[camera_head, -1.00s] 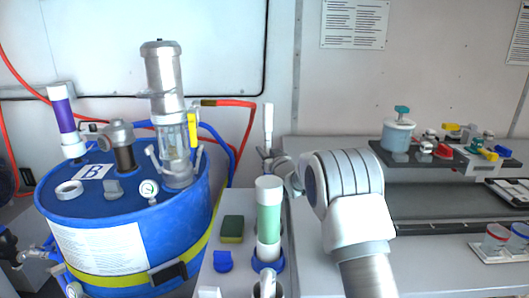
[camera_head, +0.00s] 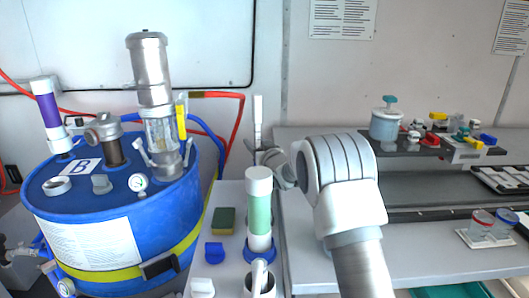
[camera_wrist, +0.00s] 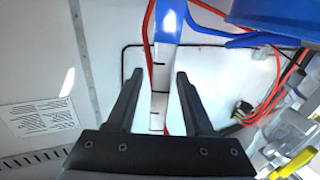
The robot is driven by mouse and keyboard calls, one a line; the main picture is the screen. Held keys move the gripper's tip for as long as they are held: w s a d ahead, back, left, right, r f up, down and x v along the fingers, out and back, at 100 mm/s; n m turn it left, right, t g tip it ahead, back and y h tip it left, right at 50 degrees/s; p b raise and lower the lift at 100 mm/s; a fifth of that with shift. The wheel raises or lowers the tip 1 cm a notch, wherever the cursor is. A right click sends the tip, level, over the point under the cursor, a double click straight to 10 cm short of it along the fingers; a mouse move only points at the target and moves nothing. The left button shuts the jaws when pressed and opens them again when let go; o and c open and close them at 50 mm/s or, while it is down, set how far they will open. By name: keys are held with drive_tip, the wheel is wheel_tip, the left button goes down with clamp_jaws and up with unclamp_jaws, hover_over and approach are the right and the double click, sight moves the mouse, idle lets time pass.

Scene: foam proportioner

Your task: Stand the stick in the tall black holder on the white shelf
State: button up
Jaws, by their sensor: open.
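The stick (camera_head: 258,112) is a thin pale upright rod against the back wall, beyond the green-and-white tube. What its lower end stands in is hidden behind my gripper and the tube. My gripper (camera_head: 263,155) is at the stick's lower visible part, small and partly hidden. In the wrist view my gripper (camera_wrist: 158,76) is open, with its two dark fingers apart. A pale strip with dark marks and a blue-white upper part, apparently the stick (camera_wrist: 166,28), runs between the fingers. Contact cannot be told. I cannot make out the tall black holder.
The white shelf (camera_head: 232,190) carries the green-and-white tube (camera_head: 259,212), a sponge (camera_head: 223,221) and a blue cup (camera_head: 214,253). A blue drum (camera_head: 110,215) with hoses stands left. A grey bench (camera_head: 420,262) with jars lies right.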

drive_tip(key=s+d+r+m+g+h, duration=0.1)
drive_tip(key=s+d+r+h, duration=0.15)
drive_tip(key=s+d, duration=0.45)
drive_tip(key=s+d+r+m+g+h, duration=0.1)
drive_tip(key=s+d+r+g+h, duration=0.15)
drive_tip(key=s, duration=0.75)
drive_tip(key=s+d+r+m+g+h, duration=0.1)
drive_tip(key=s+d+r, duration=0.3)
drive_tip(key=s, duration=0.5)
drive_tip(key=s+d+f+g, duration=0.1)
drive_tip(key=s+f+g, duration=0.2)
drive_tip(key=s, duration=1.1)
drive_tip(key=s+d+f+m+g+h, duration=0.1)
drive_tip(key=s+f+g, duration=0.2)
drive_tip(key=s, duration=1.1)
drive_tip(key=shift+s+d+f+m, duration=0.15)
drive_tip(key=shift+s+m, duration=0.15)
drive_tip(key=shift+s, duration=0.05)
drive_tip(key=shift+g, duration=0.25)
wheel_tip(320, 180, up, 12)
drive_tip(key=p, duration=1.1)
drive_tip(key=shift+f+p, duration=0.15)
drive_tip(key=shift+p, duration=0.25)
